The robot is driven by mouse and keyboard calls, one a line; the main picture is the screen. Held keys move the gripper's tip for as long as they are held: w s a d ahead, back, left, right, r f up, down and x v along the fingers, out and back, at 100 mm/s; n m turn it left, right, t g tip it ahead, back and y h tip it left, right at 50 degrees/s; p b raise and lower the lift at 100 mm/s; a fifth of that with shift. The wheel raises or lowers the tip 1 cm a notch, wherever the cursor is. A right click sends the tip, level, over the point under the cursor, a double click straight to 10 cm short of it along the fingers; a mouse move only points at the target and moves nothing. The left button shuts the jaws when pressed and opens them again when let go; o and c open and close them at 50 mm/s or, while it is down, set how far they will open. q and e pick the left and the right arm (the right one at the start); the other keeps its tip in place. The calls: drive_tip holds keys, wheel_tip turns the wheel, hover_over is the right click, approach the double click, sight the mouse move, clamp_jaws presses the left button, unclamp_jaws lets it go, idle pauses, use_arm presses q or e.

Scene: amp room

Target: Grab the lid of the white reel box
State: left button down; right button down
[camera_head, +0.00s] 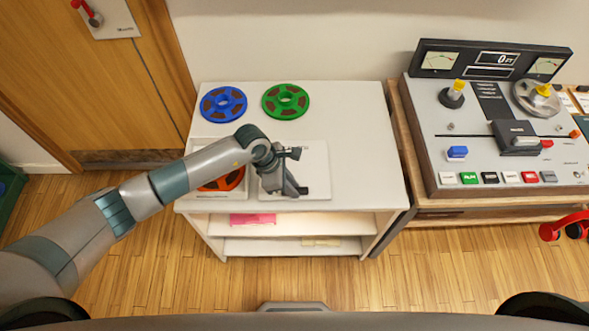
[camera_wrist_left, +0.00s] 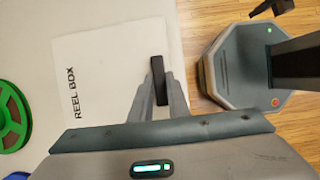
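The white reel box lid (camera_head: 318,160) lies flat on top of a white shelf unit (camera_head: 360,150). It fills the upper left of the left wrist view, marked "REEL BOX" (camera_wrist_left: 100,70). My left gripper (camera_head: 300,190) points down over the lid near its front edge. In the left wrist view its fingertips (camera_wrist_left: 160,82) look together, close to the lid's edge. I cannot tell whether the edge is between them. The open box base (camera_head: 205,143) with an orange reel (camera_head: 225,181) is left of the lid, partly hidden by my left arm. My right gripper is not in view.
A blue reel (camera_head: 223,104) and a green reel (camera_head: 286,101) lie behind the box on the shelf top. The shelf top right of the lid is clear. A tape machine (camera_head: 500,130) stands on a wooden stand to the right. A wooden door (camera_head: 90,90) is at the left.

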use_arm(q)
drive_tip(key=shift+r, duration=0.15)
drive_tip(key=shift+r+b, duration=0.5)
drive_tip(key=shift+r, duration=0.05)
wheel_tip(320, 180, up, 2)
drive_tip(key=shift+w+r+b, duration=0.1)
drive_tip(key=shift+b, duration=0.5)
drive_tip(key=s+d+r+b, duration=0.4)
drive_tip(key=s+d+r, duration=0.2)
drive_tip(key=d, duration=0.4)
drive_tip(key=shift+r, duration=0.75)
